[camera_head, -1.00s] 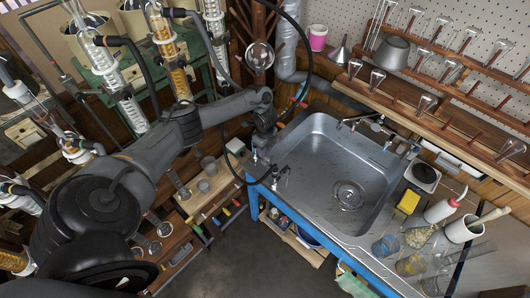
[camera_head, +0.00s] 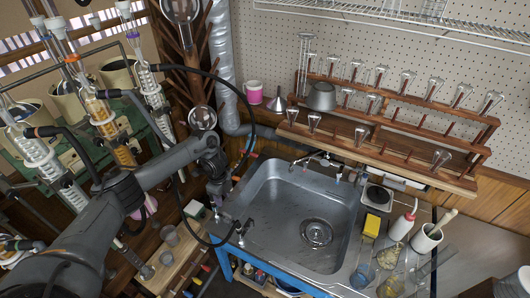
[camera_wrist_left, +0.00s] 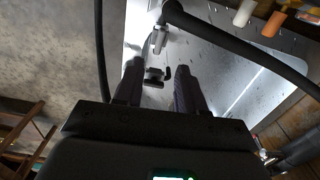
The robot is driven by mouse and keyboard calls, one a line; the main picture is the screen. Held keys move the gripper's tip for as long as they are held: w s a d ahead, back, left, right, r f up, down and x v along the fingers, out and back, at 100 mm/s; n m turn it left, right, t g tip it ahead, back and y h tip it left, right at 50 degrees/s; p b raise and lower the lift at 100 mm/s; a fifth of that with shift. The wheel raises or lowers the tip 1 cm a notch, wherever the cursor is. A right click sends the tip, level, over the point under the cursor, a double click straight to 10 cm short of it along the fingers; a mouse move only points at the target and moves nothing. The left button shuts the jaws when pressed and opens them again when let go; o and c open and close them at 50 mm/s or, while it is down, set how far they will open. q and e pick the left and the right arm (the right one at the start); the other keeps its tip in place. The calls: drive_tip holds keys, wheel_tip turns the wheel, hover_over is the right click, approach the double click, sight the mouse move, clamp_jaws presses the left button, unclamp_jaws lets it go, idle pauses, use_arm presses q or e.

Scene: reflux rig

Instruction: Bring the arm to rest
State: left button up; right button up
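My left arm (camera_head: 165,165) reaches in from the left in the head view. Its gripper (camera_head: 222,202) points down beside the left side of the steel sink (camera_head: 285,235). In the left wrist view the two dark fingers of the gripper (camera_wrist_left: 158,72) stand apart with a gap between them, so it is open, with nothing held. A small tap fitting (camera_wrist_left: 154,78) shows in the gap, beyond the fingers; I cannot tell how far. My right gripper is in neither view.
A black hose (camera_head: 252,120) loops around the left gripper. Condensers on a green frame (camera_head: 128,125) stand at the left. A wooden rack of glassware (camera_head: 400,120) hangs behind the sink. Beakers (camera_head: 188,210) stand on a wooden shelf below the arm. The sink basin is empty.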

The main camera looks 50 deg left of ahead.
use_arm(q)
drive_tip(key=s+d+f+m+g+h, duration=0.1)
drive_tip(key=s+d+f+g+h, duration=0.15)
drive_tip(key=s+d+f, duration=1.25)
drive_tip(key=s+d+f+t+h, duration=0.1)
drive_tip(key=s+d+f, duration=0.15)
drive_tip(key=d, duration=1.15)
drive_tip(key=s+d+f+t+h, duration=0.15)
drive_tip(key=s+d, duration=0.25)
drive_tip(key=d, duration=1)
drive_tip(key=w+d+r+n+t+y, duration=0.1)
drive_tip(key=w+r+n+t, duration=0.15)
drive_tip(key=r, duration=0.35)
drive_tip(key=w+d+r+n+t, duration=0.1)
drive_tip(key=r+n+t, duration=0.1)
drive_tip(key=r+n, duration=0.25)
drive_tip(key=a+r+n+y, duration=0.4)
drive_tip(key=a+r+n, duration=0.2)
drive_tip(key=a+r, duration=0.6)
wheel_tip(320, 180, up, 26)
drive_tip(key=p, duration=2.4)
drive_tip(key=shift+s+d+f+g+p, duration=0.15)
drive_tip(key=shift+d+g+p, duration=0.25)
drive_tip(key=shift+d+g, duration=0.05)
